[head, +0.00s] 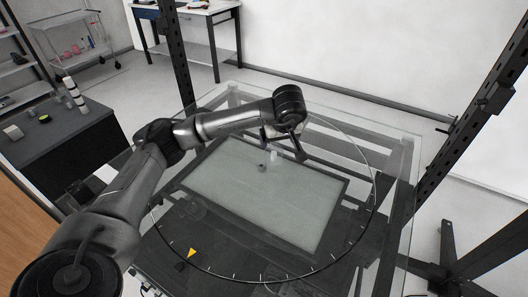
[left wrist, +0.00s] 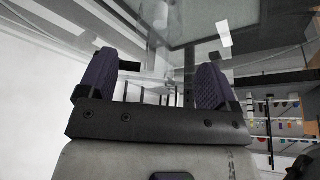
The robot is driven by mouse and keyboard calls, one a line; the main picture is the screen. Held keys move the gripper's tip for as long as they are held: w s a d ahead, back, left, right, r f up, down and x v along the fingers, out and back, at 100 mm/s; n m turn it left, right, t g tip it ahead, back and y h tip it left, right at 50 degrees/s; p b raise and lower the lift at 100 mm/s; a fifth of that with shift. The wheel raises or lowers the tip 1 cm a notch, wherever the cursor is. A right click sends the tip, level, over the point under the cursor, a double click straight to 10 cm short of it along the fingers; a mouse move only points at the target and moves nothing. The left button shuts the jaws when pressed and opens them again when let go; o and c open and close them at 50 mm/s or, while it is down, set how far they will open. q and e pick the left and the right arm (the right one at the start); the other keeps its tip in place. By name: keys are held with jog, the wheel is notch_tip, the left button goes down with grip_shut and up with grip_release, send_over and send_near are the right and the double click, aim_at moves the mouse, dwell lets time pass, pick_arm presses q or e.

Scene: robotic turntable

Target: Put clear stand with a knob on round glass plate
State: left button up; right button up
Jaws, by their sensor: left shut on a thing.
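The round glass plate (head: 300,266) lies on the glass-topped frame in the head view, with tick marks around its rim and a yellow triangle near its front left. My left gripper (head: 284,148) is over the far part of the plate, with its fingers pointing down. It is shut on a clear thing, likely the clear stand with a knob (head: 274,156), which shows only faintly between the fingers. In the left wrist view, the two dark ribbed fingers (left wrist: 155,82) stand apart with a see-through shape between them. Whether the stand touches the plate cannot be told. My right gripper is not in view.
A pale rectangular panel (head: 255,195) with a dark border shows through the glass. Dark perforated posts (head: 468,115) stand at the right and back. A dark table (head: 65,140) with small items is at the left, and a workbench (head: 205,12) at the back.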

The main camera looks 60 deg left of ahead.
pick_arm(q)
jog(key=s+a+f+b, duration=0.1)
jog(key=a+f+b, duration=0.1)
jog(key=a+f, duration=0.4)
jog(key=shift+f, duration=0.85)
jog(key=shift+a+f, duration=0.1)
jog(key=o, duration=1.2)
jog(key=shift+f, duration=0.1)
jog(key=shift+o, duration=0.2)
jog(key=p+v, duration=0.2)
jog(key=v, duration=1)
jog(key=shift+s, duration=0.1)
